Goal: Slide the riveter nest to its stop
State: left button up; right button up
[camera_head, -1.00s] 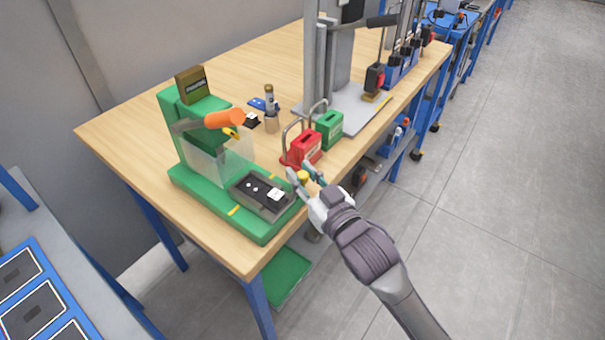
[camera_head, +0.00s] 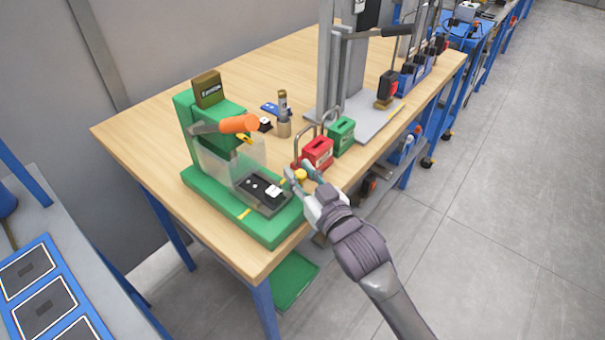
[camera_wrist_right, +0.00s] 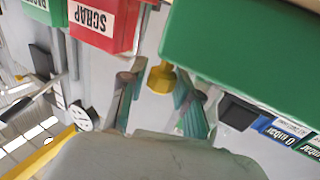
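The green riveter (camera_head: 250,219) stands at the near left corner of the wooden table. Its nest (camera_head: 244,186), a dark tray holding black and white parts, lies on the green base below the press head and clear guard. A yellow knob (camera_head: 300,175) is at the nest's right end; it also shows in the right wrist view (camera_wrist_right: 161,77). My right gripper (camera_head: 301,174) has its fingers apart, one on each side of the knob. In the wrist view the knob seems close to one finger, with a gap to the other. My left gripper is not in view.
A red scrap box (camera_head: 318,152) and a green box (camera_head: 342,134) with wire handles stand just behind my right gripper. A grey press stand (camera_head: 372,121) is farther back. An orange handle (camera_head: 239,124) sticks out above the nest.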

jog(key=shift+o, duration=1.3)
jog(key=shift+s, duration=0.1)
jog(key=v, duration=1.2)
